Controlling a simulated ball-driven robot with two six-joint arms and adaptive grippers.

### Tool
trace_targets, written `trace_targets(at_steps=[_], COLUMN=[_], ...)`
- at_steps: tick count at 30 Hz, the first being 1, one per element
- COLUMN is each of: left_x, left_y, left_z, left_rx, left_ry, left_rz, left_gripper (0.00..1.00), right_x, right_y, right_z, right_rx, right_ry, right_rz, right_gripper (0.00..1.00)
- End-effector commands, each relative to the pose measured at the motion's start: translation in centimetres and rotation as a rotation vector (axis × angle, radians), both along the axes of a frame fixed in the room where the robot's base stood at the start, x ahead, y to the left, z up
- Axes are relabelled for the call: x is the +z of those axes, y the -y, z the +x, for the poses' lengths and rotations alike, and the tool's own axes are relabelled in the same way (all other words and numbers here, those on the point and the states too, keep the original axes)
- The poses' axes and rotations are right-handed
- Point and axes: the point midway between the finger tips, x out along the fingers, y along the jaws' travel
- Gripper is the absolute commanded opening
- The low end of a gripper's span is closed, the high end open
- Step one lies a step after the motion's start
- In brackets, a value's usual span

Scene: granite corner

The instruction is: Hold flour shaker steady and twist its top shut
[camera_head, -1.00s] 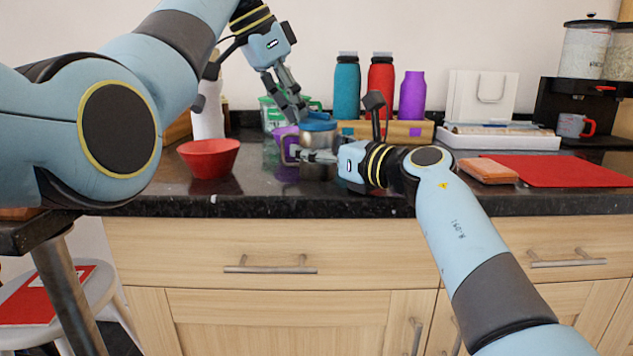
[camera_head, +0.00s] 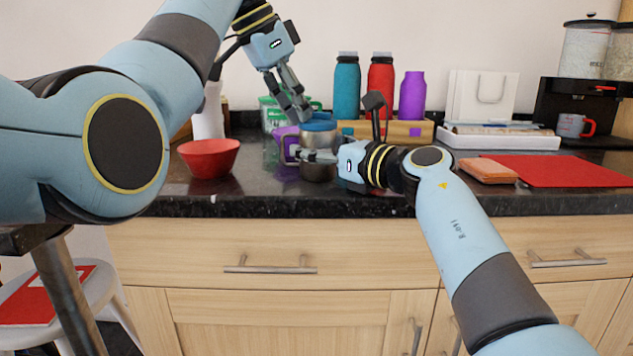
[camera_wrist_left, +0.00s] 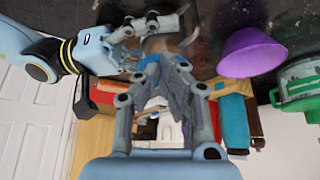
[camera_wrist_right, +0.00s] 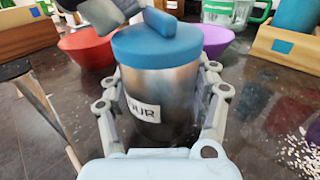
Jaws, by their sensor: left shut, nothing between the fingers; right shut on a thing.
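The flour shaker (camera_head: 318,168) stands upright on the dark counter, a metal can with a blue top (camera_head: 318,122). In the right wrist view the shaker (camera_wrist_right: 165,95) shows a white label, partly covered, and a raised tab (camera_wrist_right: 160,22) on its top. My right gripper (camera_head: 318,158) is shut around the metal body, one finger on each side. My left gripper (camera_head: 302,114) is shut and empty, pointing down at the left edge of the blue top. Whether it touches the top I cannot tell.
A red bowl (camera_head: 209,158) stands left of the shaker and a purple bowl (camera_wrist_left: 250,52) close behind it. A wooden box (camera_head: 400,131) and several bottles stand behind. Scattered grains (camera_wrist_right: 298,155) lie nearby. An orange block (camera_head: 486,171) and red mat (camera_head: 560,171) lie right.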

Motion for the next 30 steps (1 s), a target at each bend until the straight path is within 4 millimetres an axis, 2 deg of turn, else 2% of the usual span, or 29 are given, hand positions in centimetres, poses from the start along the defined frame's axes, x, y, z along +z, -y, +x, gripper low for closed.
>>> trace_targets(at_steps=[14, 25, 30], left_x=[0.3, 4.9, 6.0], left_y=[-0.6, -0.6, -0.6], left_z=[-0.5, -0.4, -0.5], left_rx=[-0.001, 0.000, -0.001], left_ry=[0.000, 0.002, 0.000], left_rz=[-0.001, 0.000, 0.000], left_gripper=[0.00, 0.00, 0.00], right_x=[0.0, 0.0, 0.0], right_y=[0.0, 0.0, 0.0], right_z=[0.0, 0.0, 0.0], right_rx=[0.001, 0.000, 0.000], right_ry=[-0.001, 0.000, 0.000], right_rz=[0.001, 0.000, 0.000], right_gripper=[0.23, 0.23, 0.23])
